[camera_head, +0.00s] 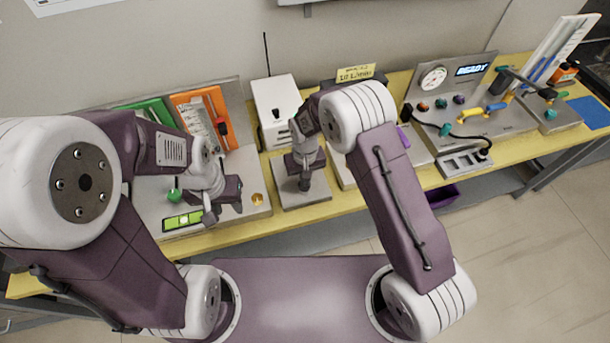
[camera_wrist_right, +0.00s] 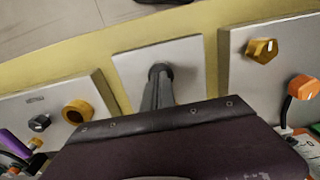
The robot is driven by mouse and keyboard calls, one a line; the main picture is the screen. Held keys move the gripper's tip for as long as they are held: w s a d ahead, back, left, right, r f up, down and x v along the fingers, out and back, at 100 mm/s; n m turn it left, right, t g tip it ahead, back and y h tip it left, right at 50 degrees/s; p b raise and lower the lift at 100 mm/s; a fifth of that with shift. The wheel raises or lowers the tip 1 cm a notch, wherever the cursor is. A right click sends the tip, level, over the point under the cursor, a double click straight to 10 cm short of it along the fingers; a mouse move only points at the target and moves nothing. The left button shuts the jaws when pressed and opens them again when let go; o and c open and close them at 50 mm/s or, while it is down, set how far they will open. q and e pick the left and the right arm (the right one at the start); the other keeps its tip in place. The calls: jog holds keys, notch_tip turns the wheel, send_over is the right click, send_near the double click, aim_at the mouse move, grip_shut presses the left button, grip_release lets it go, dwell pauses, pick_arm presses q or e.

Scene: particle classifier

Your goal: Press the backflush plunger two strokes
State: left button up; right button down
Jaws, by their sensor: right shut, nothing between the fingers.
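The backflush plunger seems to be the dark round-topped post (camera_wrist_right: 160,71) on a small pale plate in the right wrist view. My right gripper (camera_wrist_right: 157,88) is shut and empty, pointing down over this post, with its fingertips at or just above it; I cannot tell whether they touch. In the head view the right gripper (camera_head: 305,182) is over the same grey plate (camera_head: 291,201), and the arm hides most of the post. My left gripper (camera_head: 222,205) hangs over the left panel, beside a green knob (camera_head: 174,196); its fingers are unclear.
The left panel holds a green-lit level (camera_head: 182,221) and an orange-yellow knob (camera_head: 257,199). A white box with an antenna (camera_head: 275,107) stands behind the plate. At right are a gauge panel (camera_head: 433,77) and a dark cable. The yellow bench edge (camera_head: 340,210) is clear in front.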

notch_tip(320, 180, up, 4)
jog(key=p, duration=0.4)
jog(key=shift+d+r, duration=0.1)
jog(key=shift+r, duration=0.15)
notch_tip(320, 180, up, 10)
jog(key=b, duration=0.2)
jog(key=shift+f, duration=0.2)
